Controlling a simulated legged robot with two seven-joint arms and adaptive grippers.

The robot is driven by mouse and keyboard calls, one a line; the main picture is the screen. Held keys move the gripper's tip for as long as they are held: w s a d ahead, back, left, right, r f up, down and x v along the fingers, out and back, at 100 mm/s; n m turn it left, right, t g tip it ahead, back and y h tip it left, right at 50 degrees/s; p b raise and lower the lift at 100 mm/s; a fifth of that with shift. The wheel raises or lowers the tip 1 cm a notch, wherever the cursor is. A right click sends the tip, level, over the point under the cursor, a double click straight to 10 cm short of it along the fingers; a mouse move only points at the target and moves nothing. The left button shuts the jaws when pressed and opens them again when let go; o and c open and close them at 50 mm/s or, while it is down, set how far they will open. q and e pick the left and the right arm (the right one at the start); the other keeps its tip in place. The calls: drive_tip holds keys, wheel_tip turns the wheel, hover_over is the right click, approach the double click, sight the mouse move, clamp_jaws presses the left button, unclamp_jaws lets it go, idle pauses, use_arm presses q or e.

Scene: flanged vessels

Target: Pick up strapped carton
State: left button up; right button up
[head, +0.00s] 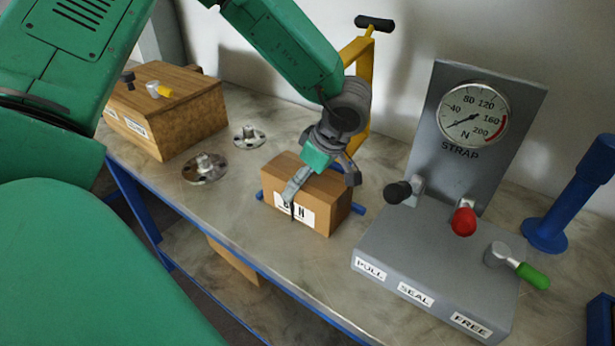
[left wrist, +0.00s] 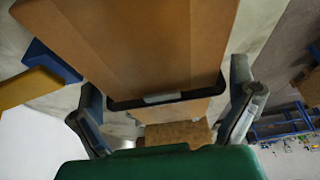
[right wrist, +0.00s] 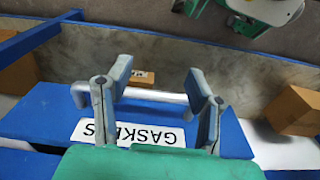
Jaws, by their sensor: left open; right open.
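The strapped carton (head: 333,209) is a small brown box with a white label on its front, standing on the bench in the head view. It fills the upper middle of the left wrist view (left wrist: 160,45), where a black strap with a grey seal (left wrist: 160,98) runs across it. My left gripper (head: 322,180) is open, pointing down over the carton with one finger at the front face and the other at the far side. Whether the fingers touch it I cannot tell. My right gripper (right wrist: 158,78) is open and empty, seen only in the right wrist view.
The strap machine (head: 430,265) with gauge and levers stands right of the carton. A yellow post (head: 360,75) rises behind it. Flanges (head: 205,169) and a wooden box (head: 165,110) lie left. A blue GASKETS box (right wrist: 50,115) with a grey handle is by my right gripper.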

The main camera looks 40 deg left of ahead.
use_arm(q)
drive_tip(key=shift+a+f, duration=0.15)
drive_tip(key=shift+f, duration=0.05)
drive_tip(key=c, duration=1.6)
drive_tip(key=shift+r, duration=0.1)
